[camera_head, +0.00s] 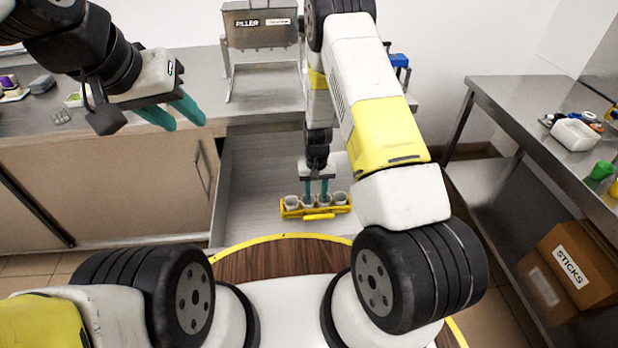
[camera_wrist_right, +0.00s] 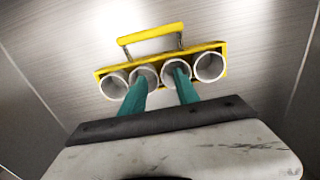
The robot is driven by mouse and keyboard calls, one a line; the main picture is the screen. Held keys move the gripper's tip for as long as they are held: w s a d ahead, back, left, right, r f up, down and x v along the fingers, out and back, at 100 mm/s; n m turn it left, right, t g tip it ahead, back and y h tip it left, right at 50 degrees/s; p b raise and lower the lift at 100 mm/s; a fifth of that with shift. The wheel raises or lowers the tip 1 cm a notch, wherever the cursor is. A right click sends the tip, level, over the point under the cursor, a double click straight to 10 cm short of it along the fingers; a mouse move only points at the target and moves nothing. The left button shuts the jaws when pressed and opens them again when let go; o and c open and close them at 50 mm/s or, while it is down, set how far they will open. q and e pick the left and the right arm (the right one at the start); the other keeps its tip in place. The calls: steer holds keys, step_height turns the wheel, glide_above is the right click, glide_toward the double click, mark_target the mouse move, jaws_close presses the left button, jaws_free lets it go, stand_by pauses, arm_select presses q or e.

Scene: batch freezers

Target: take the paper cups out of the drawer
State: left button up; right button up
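The drawer (camera_head: 253,175) is pulled open below the counter. In it stands a yellow holder (camera_head: 318,215) with a handle and a row of several white paper cups (camera_head: 291,203). The right wrist view shows the holder (camera_wrist_right: 151,36) and the open-topped cups (camera_wrist_right: 209,66) from above. My right gripper (camera_head: 316,195) points down over the row, its two teal fingers (camera_wrist_right: 160,78) apart. The fingertips overlap the two middle cups; whether they touch or reach inside them, I cannot tell. My left gripper (camera_head: 184,118) is open and empty above the counter at the left.
A metal filler machine (camera_head: 262,28) stands on the counter (camera_head: 200,68) behind the drawer. A steel table (camera_head: 520,100) at the right carries a white tub (camera_head: 575,135) and green items, with a cardboard box marked STICKS (camera_head: 577,262) below. The drawer floor around the holder is clear.

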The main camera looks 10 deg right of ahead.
mark_target(316, 200)
step_height(316, 200, down, 6)
steer(key=shift+d+r, duration=0.1)
jaws_close()
